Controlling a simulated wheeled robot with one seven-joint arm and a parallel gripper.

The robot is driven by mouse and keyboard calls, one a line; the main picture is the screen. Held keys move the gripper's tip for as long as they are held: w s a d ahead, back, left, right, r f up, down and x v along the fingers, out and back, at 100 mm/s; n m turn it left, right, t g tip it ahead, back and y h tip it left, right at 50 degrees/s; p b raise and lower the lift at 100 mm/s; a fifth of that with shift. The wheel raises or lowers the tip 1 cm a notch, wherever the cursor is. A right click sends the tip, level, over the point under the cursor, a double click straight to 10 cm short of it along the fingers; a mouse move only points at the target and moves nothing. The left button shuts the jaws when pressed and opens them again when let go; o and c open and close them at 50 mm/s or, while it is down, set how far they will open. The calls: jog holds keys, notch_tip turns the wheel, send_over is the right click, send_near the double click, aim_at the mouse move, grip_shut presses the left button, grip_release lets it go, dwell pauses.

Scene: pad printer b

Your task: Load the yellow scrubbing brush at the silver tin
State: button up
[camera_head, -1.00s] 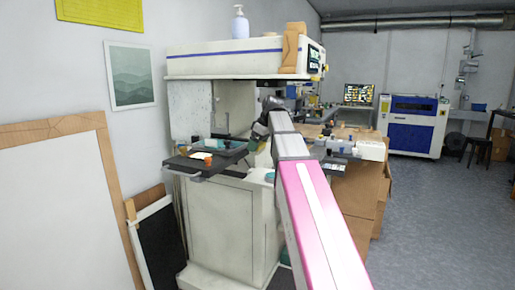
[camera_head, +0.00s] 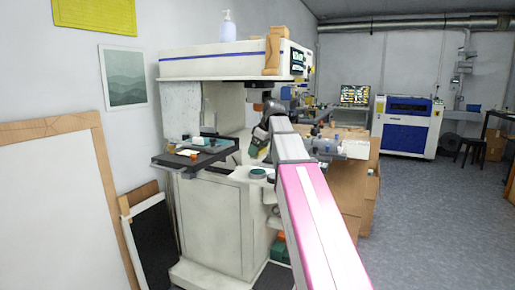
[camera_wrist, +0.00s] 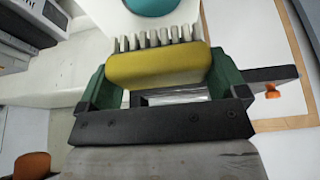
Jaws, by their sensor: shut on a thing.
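The yellow scrubbing brush (camera_wrist: 158,66) is held crosswise between the green fingers of my gripper (camera_wrist: 163,88) in the wrist view. Its pale bristles point toward the top of the picture, and the gripper is shut on it. In the head view my gripper (camera_head: 259,153) is small and partly hidden by my arm, beside the front of the pad printer (camera_head: 218,215) and right of its dark table (camera_head: 185,164). I cannot make out the silver tin for sure in either view.
A round teal thing (camera_head: 258,173) sits on the printer's white ledge below my gripper; a teal round (camera_wrist: 150,4) shows beyond the bristles. Small items, one orange, lie on the dark table.

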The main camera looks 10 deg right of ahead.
aim_at(259, 158)
jog(key=shift+f, duration=2.85)
jog(key=shift+f, duration=0.55)
jog(key=shift+r, duration=0.1)
jog(key=shift+r, duration=3.45)
jog(key=shift+s+a+f+m, duration=0.1)
jog(key=shift+s+f+m, duration=0.3)
jog(key=shift+m, duration=0.2)
jog(key=s+f+m+h, duration=0.1)
jog(key=m, duration=0.1)
jog(key=s+f+m+t+h, duration=0.1)
jog(key=m, duration=0.2)
jog(key=s+m+h, duration=0.1)
jog(key=m, duration=0.1)
jog(key=shift+s+a+f+t, duration=0.15)
jog(key=shift+s+f+t, duration=0.2)
jog(key=shift+f+t, duration=0.05)
jog(key=m, duration=0.2)
jog(key=s+m+h, duration=0.1)
jog(key=m, duration=0.1)
jog(key=s+f+m+h, duration=0.1)
jog(key=m, duration=0.1)
jog(key=shift+s+d+f, duration=0.1)
jog(key=shift+s+d, duration=0.1)
jog(key=shift+s, duration=0.05)
